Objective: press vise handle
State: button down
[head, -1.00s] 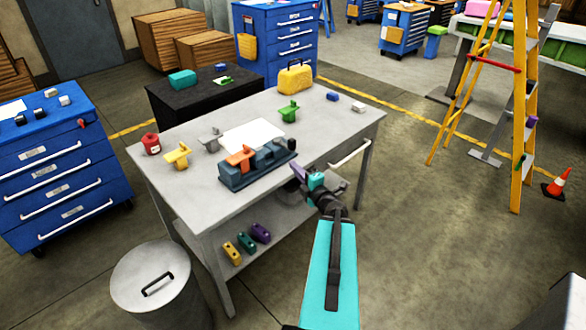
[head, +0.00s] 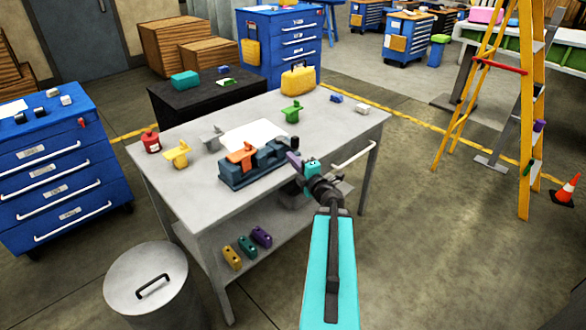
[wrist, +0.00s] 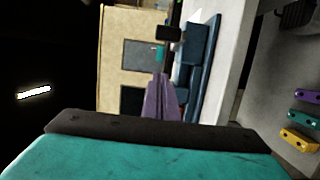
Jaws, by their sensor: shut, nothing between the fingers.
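The vise (head: 240,176) is a dark blue block on the grey workbench, with an orange part (head: 241,155) held on it. In the wrist view, its blue body (wrist: 196,58) lies just right of the fingertips. A black piece (wrist: 168,33), which looks like the vise handle, shows beyond them. My gripper's purple fingers are shut and empty, at the vise's right end. They also show in the wrist view (wrist: 161,84). I cannot tell whether they touch the handle.
The workbench (head: 205,200) carries yellow (head: 177,154), grey (head: 212,139) and green (head: 292,112) parts, a red can (head: 151,141) and a yellow case (head: 298,79). A white rail (head: 355,158) sticks out at its right. A bin (head: 147,283) stands front left.

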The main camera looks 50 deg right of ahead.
jog(key=w+d+p, duration=0.3)
jog(key=w+d, duration=0.1)
jog(key=d, duration=0.1)
jog(key=shift+w+d, duration=0.3)
jog(key=shift+w, duration=0.05)
dwell(0.3)
